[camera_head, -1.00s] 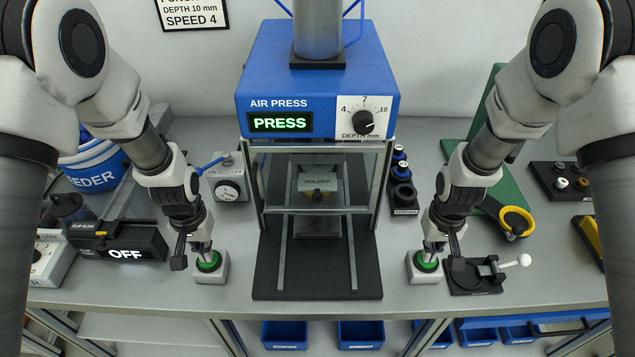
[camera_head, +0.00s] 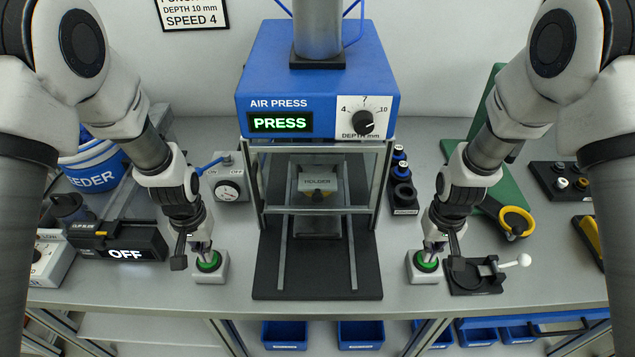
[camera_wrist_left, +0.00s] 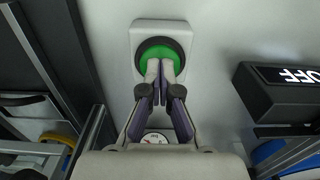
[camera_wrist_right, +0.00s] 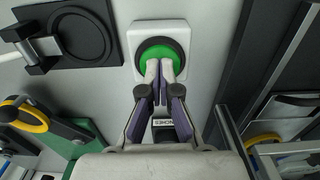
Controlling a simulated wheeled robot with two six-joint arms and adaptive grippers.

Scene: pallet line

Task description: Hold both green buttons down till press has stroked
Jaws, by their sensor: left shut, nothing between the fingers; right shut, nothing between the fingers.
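The left green button (camera_head: 208,264) sits in a white box left of the press. My left gripper (camera_head: 206,255) is shut and empty, its fingertips on that button; the left wrist view shows the button (camera_wrist_left: 158,53) under the closed fingers (camera_wrist_left: 160,80). The right green button (camera_head: 426,263) sits in a matching box right of the press. My right gripper (camera_head: 430,250) is shut and empty, its tips on that button (camera_wrist_right: 160,50). The blue air press (camera_head: 318,75) stands between them with its display lit PRESS. Its clear guard (camera_head: 318,209) is down in front of the holder (camera_head: 317,182).
A black clamp fixture (camera_head: 478,275) with a white-knobbed lever lies right of the right button. A dark unit with a lit OFF display (camera_head: 125,253) stands left of the left button. A pressure gauge (camera_head: 229,190) stands behind the left button.

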